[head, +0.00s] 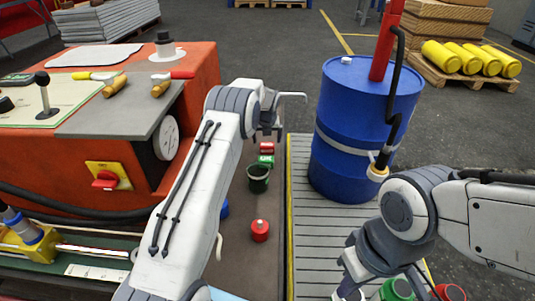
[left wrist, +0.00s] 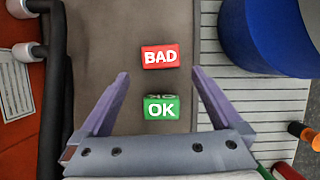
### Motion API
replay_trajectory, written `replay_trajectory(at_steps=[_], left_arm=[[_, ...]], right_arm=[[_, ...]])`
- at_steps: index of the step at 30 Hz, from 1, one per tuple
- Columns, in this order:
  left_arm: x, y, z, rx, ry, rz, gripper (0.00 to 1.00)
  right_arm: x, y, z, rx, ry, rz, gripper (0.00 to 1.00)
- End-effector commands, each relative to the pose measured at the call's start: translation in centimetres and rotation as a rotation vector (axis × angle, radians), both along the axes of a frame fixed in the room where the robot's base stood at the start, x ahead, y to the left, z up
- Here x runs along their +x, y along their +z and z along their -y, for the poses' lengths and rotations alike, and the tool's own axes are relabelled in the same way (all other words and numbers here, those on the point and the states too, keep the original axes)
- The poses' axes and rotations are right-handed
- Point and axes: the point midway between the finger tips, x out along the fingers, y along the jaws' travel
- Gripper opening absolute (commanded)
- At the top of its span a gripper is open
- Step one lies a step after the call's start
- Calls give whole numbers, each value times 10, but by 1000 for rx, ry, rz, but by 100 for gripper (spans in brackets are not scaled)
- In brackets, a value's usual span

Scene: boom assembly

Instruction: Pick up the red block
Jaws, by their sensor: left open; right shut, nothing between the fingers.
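The red block (left wrist: 160,57), marked BAD, lies on the dark mat in the left wrist view, beyond the green block (left wrist: 161,107) marked OK. In the head view the red block (head: 266,148) and green block (head: 265,160) lie close together, just below my left gripper (head: 270,122). My left gripper (left wrist: 160,76) is open and empty, its fingers on either side of the blocks as seen from the wrist; its height above them is hard to tell. My right gripper (head: 348,290) is shut at the bottom edge of the head view, partly cut off.
A dark green cup (head: 258,178) and a red weight-like piece (head: 260,230) stand on the mat nearer me. A blue drum (head: 360,125) stands right, on a ribbed platform (head: 310,235). An orange machine (head: 190,75) bounds the left side.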

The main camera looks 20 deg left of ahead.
Motion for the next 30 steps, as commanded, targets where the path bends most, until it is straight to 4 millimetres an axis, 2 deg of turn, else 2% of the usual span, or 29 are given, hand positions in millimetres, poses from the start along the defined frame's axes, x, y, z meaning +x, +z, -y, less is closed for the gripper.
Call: replay_trajectory(at_steps=[2, 8, 21, 30], left_arm=[[4, -14, -2, -1, 1, -1, 100], [10, -23, -3, -1, 1, 0, 100], [32, -61, -10, -2, 1, 0, 100], [34, -64, -11, -2, 1, 0, 100]], right_arm=[[0, -7, 0, 0, 0, 0, 0], [0, -11, 0, 0, 0, 0, 0], [0, -40, 0, 0, 0, 0, 0], [0, -41, 0, 0, 0, 0, 0]])
